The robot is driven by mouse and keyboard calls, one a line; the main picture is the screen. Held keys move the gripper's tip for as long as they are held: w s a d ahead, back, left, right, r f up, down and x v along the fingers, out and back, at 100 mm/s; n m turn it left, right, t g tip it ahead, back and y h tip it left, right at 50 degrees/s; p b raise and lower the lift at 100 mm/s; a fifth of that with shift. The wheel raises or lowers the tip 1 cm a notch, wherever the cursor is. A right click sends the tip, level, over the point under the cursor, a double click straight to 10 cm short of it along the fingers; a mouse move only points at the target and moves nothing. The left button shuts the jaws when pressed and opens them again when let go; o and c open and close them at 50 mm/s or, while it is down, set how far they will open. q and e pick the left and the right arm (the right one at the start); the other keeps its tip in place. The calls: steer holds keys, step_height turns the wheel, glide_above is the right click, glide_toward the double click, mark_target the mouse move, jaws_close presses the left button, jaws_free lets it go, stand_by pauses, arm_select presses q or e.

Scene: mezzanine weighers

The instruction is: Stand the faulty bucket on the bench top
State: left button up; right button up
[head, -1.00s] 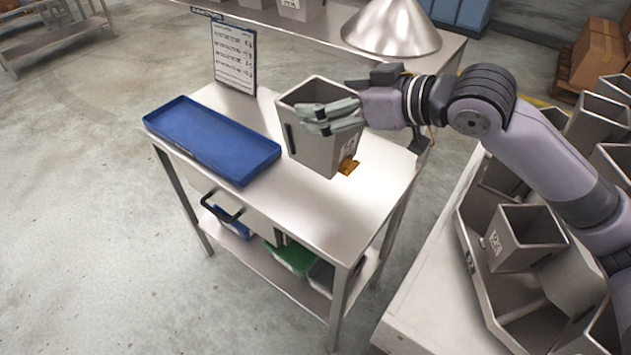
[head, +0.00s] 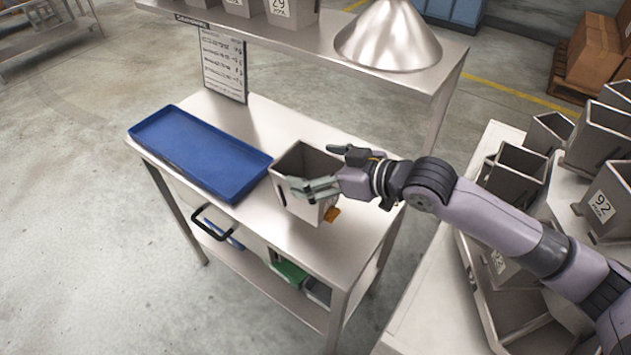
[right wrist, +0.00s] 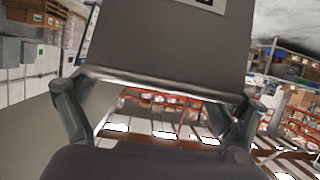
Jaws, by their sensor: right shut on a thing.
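The faulty bucket (head: 303,207) is a grey tapered bucket with an orange tag (head: 332,214) low on its right side. My right gripper (head: 312,172) is shut on its rim or upper wall. The bucket is upright over the right part of the bench top (head: 255,216), beside the blue tray. Whether its base touches the top I cannot tell. In the right wrist view the bucket's grey wall (right wrist: 180,45) fills the upper middle, between my fingers (right wrist: 155,120). My left gripper is not in view.
The blue tray (head: 140,131) covers the bench's left part. Several grey buckets crowd the table at right (head: 420,325). The bench's front strip is bare.

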step_height(320, 180, down, 4)
steer(key=shift+r, duration=0.25)
steer(key=shift+f, duration=0.4)
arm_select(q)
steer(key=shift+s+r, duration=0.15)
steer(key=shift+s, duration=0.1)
arm_select(e)
steer(key=shift+f, duration=0.2)
steer(key=shift+f, duration=0.15)
steer(key=o, duration=1.7)
steer(key=shift+c, duration=0.2)
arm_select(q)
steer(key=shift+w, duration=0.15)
